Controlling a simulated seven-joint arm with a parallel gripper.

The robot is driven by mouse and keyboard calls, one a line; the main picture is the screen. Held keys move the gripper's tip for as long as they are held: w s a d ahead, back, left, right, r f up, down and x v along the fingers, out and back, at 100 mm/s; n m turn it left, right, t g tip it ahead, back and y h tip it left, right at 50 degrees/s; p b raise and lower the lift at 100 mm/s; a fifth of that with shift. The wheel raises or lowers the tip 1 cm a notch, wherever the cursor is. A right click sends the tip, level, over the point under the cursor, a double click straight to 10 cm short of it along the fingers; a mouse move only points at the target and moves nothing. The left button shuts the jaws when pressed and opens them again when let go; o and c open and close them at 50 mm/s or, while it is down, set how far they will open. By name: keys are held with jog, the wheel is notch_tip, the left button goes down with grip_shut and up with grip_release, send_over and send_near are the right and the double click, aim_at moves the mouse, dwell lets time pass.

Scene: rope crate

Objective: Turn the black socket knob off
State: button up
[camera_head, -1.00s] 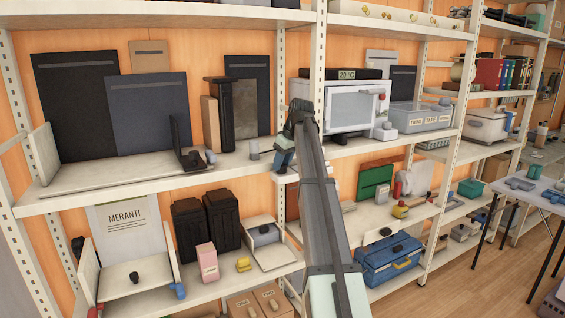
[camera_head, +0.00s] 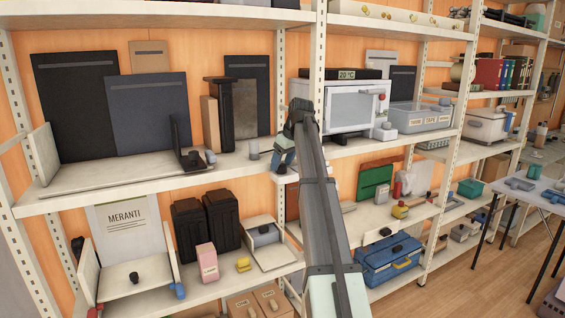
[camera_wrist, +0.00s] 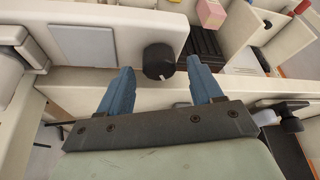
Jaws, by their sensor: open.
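A round black knob (camera_wrist: 159,61) with a pale mark on its lower edge sits on a whitish edge or panel in the wrist view. I take it as the socket knob. My gripper (camera_wrist: 161,70) is open, its two blue fingers apart, with the knob in the gap between their tips. I cannot tell whether either finger touches it. In the head view my gripper (camera_head: 284,158) is at the middle shelf's front edge, beside the white upright. My arm seems to hide that knob there.
A white oven-like box (camera_head: 352,106) stands right of my arm on the middle shelf. Another black knob (camera_wrist: 291,123) shows at the right in the wrist view.

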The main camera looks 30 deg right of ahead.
jog(key=v, duration=1.3)
jog(key=shift+r, duration=0.35)
